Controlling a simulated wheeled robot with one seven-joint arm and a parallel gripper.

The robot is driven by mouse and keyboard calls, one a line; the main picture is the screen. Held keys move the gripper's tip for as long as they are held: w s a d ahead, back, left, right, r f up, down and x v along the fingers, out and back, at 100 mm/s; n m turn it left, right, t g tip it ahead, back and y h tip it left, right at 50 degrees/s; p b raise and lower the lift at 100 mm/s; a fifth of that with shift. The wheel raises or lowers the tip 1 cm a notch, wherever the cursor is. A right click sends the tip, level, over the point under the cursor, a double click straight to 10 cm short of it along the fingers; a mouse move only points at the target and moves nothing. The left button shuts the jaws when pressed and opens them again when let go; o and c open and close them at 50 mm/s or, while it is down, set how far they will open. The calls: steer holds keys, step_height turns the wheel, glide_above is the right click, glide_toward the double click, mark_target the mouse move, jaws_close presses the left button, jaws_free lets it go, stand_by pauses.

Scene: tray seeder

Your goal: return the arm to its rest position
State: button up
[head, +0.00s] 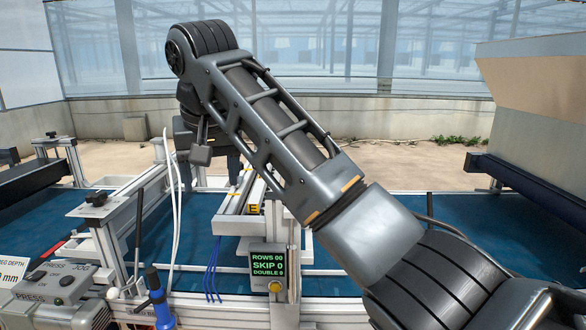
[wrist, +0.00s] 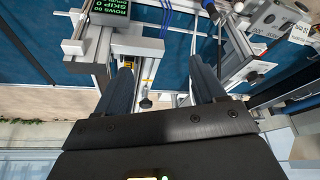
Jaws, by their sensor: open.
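My arm crosses the head view from the lower right to the upper left, bent at an elbow near the top. My gripper (head: 211,186) hangs down from its far end, above the seeder's blue belt and beside the aluminium rail (head: 238,222). In the wrist view my gripper (wrist: 161,64) has its two dark fingers wide apart, with nothing held between them. The rail and a small dark knob show beyond the gap. Whether a fingertip touches the rail cannot be told.
A display box (head: 268,268) reading "ROWS 00, SKIP 0, DOUBLE" stands in front of the rail. White tubes (head: 173,235) run close left of my gripper. A press unit (head: 60,290) and blue-handled tool (head: 160,300) stand at left.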

steer(key=s+d+f+t+y, duration=0.1)
steer(key=s+f+y, duration=0.15)
steer(key=f, duration=0.85)
steer(key=s+f+y, duration=0.2)
steer(key=s+f, duration=0.1)
steer(key=f, duration=0.9)
steer(key=s+d+f+m+t, duration=0.3)
steer(key=s+d+f+m, duration=0.1)
steer(key=s+d+f, duration=0.7)
steer(key=s+d+f+m+t+h, duration=0.1)
steer(key=s+d+t, duration=0.1)
steer(key=s+d, duration=0.6)
steer(key=s+d+m+t+h, duration=0.15)
steer(key=s+d, duration=0.35)
steer(key=s, duration=0.6)
steer(key=s+d+r+n+t+h, duration=0.1)
steer(key=s+d+r+h, duration=0.1)
steer(key=s+d+r, duration=0.3)
steer(key=s+d+r+n+t+h, duration=0.1)
steer(key=s+d+r+t, duration=0.1)
steer(key=s+d+r, duration=0.3)
steer(key=s+r, duration=0.3)
steer(key=s, duration=0.2)
steer(key=shift+s+d+h, duration=0.2)
steer(key=shift+d+h, duration=0.1)
steer(key=shift+h, duration=0.1)
